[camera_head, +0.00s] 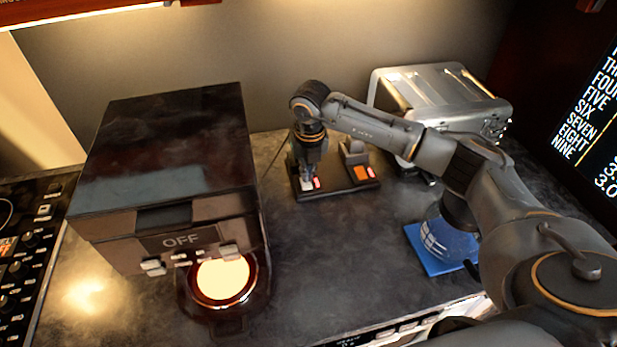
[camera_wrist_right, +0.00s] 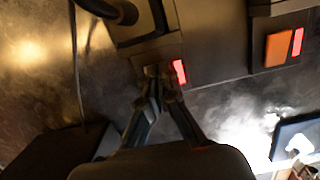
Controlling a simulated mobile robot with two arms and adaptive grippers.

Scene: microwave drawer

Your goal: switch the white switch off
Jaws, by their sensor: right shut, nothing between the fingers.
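The white switch (camera_head: 307,185) is on the left part of a dark switch board (camera_head: 335,187) on the counter, with a small lit red strip beside it. My right gripper (camera_head: 309,172) points down right over this switch, shut and with nothing between its fingers. In the right wrist view the fingertips (camera_wrist_right: 161,82) are at the white switch (camera_wrist_right: 151,71), partly covering it, next to the glowing red strip (camera_wrist_right: 180,72). I cannot tell whether they touch it. My left gripper is not in view.
An orange switch (camera_head: 362,173) with its own red strip is on the board's right part. A black microwave (camera_head: 165,170) reading OFF stands at left, with a lit round opening below. A silver metal case (camera_head: 440,95) stands behind; a blue mat (camera_head: 430,258) lies at right.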

